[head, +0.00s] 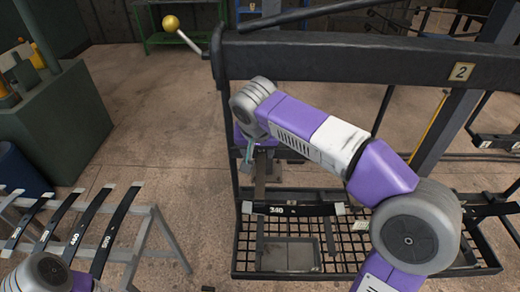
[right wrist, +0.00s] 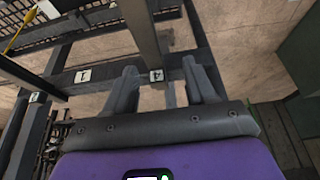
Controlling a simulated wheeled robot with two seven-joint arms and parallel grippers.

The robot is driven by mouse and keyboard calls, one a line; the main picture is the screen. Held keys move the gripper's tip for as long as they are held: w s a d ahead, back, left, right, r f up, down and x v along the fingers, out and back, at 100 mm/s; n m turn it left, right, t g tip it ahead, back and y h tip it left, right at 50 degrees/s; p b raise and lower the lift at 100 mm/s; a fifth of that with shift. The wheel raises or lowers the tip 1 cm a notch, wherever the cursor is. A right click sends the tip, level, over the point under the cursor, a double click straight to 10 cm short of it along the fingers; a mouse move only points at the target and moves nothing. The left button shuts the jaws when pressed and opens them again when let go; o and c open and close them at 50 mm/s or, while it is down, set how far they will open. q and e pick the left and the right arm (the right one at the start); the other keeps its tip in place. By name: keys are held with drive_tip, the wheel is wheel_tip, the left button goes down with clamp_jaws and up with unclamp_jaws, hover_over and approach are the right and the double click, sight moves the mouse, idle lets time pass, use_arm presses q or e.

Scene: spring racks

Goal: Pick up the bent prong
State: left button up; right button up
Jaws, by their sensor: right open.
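I cannot make out a bent prong for certain in either view. My right gripper (head: 249,158) hangs in front of the dark rack, below its thick top beam (head: 350,58), and is partly hidden by my own wrist. In the right wrist view the two grey fingers of my right gripper (right wrist: 159,68) are spread apart with nothing held between them. A dark rack bar (right wrist: 140,28) and a cross beam with number plates show beyond the fingers. My left gripper is not in view; only part of my left arm shows at the bottom left.
A dark curved spring marked 340 (head: 290,209) lies across the mesh tray (head: 244,262). Several similar springs rest on a grey stand (head: 165,232) at the left. A yellow-knobbed lever (head: 171,23) sticks out at the beam's left end. Open floor (head: 150,110) lies left of the rack.

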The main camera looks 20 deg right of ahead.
sight(261, 156)
drive_tip(key=shift+d+f, duration=0.15)
drive_tip(key=shift+f, duration=0.4)
drive_tip(key=x, duration=0.3)
drive_tip(key=b+x, duration=0.1)
drive_tip(key=x, duration=0.1)
drive_tip(key=shift+w+d+f, duration=0.2)
drive_tip(key=shift+d, duration=0.2)
drive_tip(key=shift+r, duration=0.1)
clamp_jaws()
wheel_tip(261, 156, up, 12)
drive_tip(key=p, duration=0.4)
drive_tip(key=s+a+b, duration=0.1)
drive_tip(key=s+a, duration=0.3)
drive_tip(key=s, duration=0.4)
drive_tip(key=s+a+b, duration=0.1)
drive_tip(key=s+a, duration=0.2)
drive_tip(key=s, duration=0.5)
drive_tip(key=shift+a, duration=0.4)
drive_tip(key=shift+s, duration=0.1)
